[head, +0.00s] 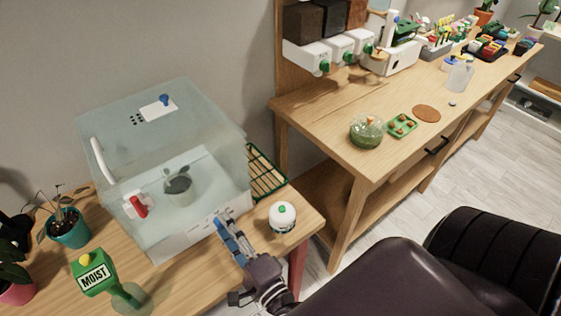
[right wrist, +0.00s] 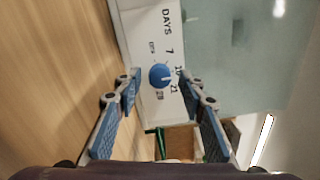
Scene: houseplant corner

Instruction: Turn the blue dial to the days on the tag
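The blue dial (right wrist: 160,76) sits on a white panel printed DAYS, on the low front of the clear box (head: 165,170). Numbers including 7, 21 and 28 stand around it; its exact setting is too small to tell. My right gripper (head: 231,238) is at the front right of the box and hides the dial in the head view. In the right wrist view its fingers are open, one on each side of the dial, with no clear contact. I cannot make out a tag with days. My left gripper is out of view.
A green MOIST sign (head: 95,273) and a potted plant (head: 69,229) stand left.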

